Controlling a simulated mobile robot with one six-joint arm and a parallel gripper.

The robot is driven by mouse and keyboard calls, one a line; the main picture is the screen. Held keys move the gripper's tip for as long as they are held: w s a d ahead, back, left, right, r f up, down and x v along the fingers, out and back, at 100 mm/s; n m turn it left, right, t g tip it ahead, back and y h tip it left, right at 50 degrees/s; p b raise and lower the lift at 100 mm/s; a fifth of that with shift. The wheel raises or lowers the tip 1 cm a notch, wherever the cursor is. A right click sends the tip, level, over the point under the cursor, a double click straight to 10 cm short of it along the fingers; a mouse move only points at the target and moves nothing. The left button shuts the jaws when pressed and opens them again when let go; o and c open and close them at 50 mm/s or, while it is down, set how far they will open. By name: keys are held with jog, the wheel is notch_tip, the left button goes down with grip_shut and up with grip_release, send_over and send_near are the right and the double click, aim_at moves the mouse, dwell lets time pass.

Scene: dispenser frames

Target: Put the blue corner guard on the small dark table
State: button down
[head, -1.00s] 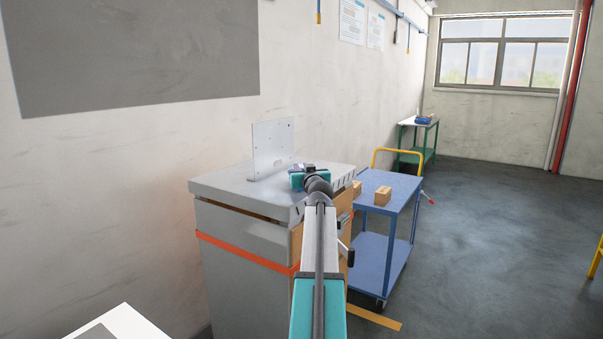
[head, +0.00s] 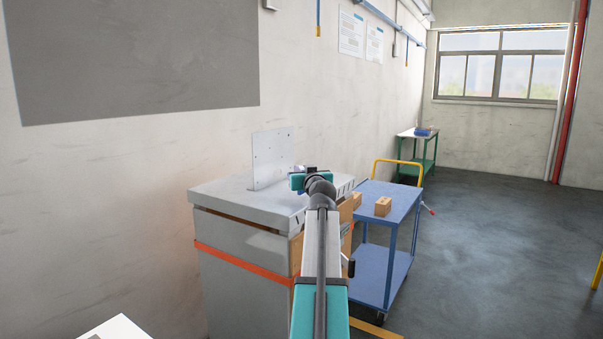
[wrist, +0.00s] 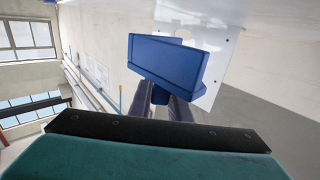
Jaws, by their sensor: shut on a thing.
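The blue corner guard (wrist: 165,60) is an angled blue piece that shows in the wrist view. My gripper (wrist: 172,100) is shut on it, with its dark fingers at the guard's lower side. In the head view my gripper (head: 308,172) is at the far end of my arm, in line with the grey cabinet's top. The guard is mostly hidden there behind my wrist. I cannot make out a small dark table in either view.
The grey cabinet (head: 245,265) has an orange band and an upright perforated metal plate (head: 272,157) on top. To its right stands a blue cart (head: 385,210) with wooden blocks (head: 383,206). A green-legged table (head: 418,147) is farther back.

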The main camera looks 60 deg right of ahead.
jog(key=w+a+r+b+v, duration=0.1)
jog(key=v, duration=1)
jog(key=shift+a+b, duration=0.4)
jog(key=shift+a, duration=0.05)
jog(key=shift+r, duration=0.1)
